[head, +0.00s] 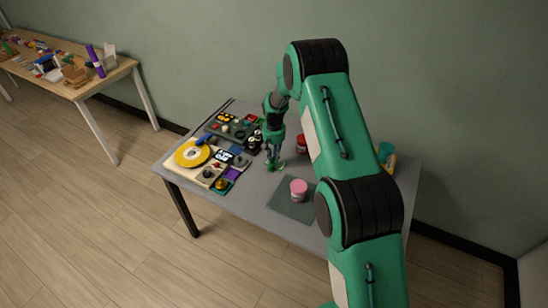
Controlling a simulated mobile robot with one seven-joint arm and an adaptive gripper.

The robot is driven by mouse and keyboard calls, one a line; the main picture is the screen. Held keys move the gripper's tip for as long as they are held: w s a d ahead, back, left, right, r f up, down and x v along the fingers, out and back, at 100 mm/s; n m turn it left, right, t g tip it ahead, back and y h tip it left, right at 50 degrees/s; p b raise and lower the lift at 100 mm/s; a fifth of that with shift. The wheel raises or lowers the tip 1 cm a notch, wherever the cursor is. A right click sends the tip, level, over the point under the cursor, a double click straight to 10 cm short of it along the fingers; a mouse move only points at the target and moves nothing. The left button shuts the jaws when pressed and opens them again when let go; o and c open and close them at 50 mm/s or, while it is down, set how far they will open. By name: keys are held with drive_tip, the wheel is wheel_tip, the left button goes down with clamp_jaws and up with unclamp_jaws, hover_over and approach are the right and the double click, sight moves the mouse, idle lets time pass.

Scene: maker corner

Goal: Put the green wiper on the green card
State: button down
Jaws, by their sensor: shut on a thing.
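My gripper (275,159) points down over the middle of the grey table. It is shut on a small green thing (270,166), which seems to be the green wiper. The wiper is low, close to the table top; whether it touches the table is too small to tell. A flat dark grey-green sheet (283,207) lies in front of the gripper, to the right, and may be the green card. A pink-lidded jar (298,190) stands on it. My arm covers the right part of the table.
Left on the grey table (255,193) are a yellow disc (193,153) on a pale board, small coloured pads and a dark tray (225,128). A red jar (301,144) and a teal item (385,151) stand farther right. A cluttered wooden table (122,66) is at far left.

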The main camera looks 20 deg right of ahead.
sight(274, 159)
drive_tip(key=shift+f, duration=0.15)
drive_tip(key=c, duration=1.6)
unclamp_jaws()
drive_tip(key=shift+c, duration=0.2)
wheel_tip(274, 159, up, 12)
drive_tip(key=p, duration=0.1)
drive_tip(key=shift+p, duration=0.3)
drive_tip(key=shift+r, duration=0.25)
